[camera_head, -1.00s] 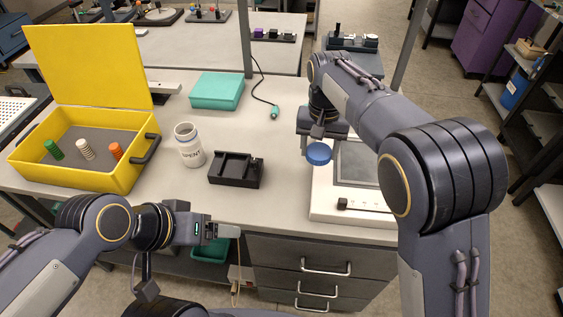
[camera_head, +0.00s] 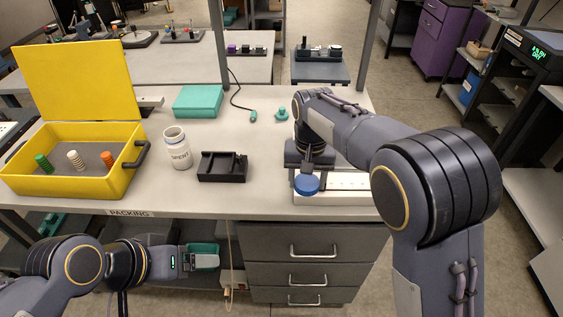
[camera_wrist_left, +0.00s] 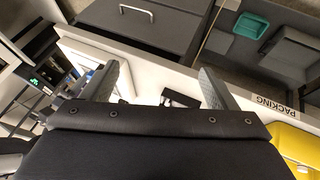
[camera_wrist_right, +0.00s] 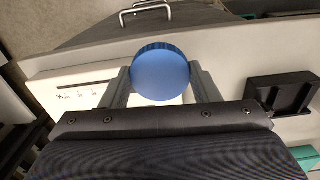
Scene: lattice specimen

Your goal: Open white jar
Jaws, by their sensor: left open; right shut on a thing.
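The white jar (camera_head: 177,148) stands upright on the table with its mouth uncovered, between the yellow case and a black tray. Dark lettering shows on its side. My right gripper (camera_head: 308,172) is shut on a round blue lid (camera_head: 306,185) and holds it above the white device near the table's front edge. In the right wrist view the lid (camera_wrist_right: 161,73) sits between both fingers. My left gripper (camera_head: 200,258) is in front of the table, low and away from the jar. In the left wrist view its fingers (camera_wrist_left: 157,88) are apart with nothing between them.
An open yellow case (camera_head: 75,185) with several ribbed pegs stands on the left. A black tray (camera_head: 222,167) lies right of the jar. A white device (camera_head: 340,190) lies under the right gripper. A teal box (camera_head: 198,101) and cable lie behind.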

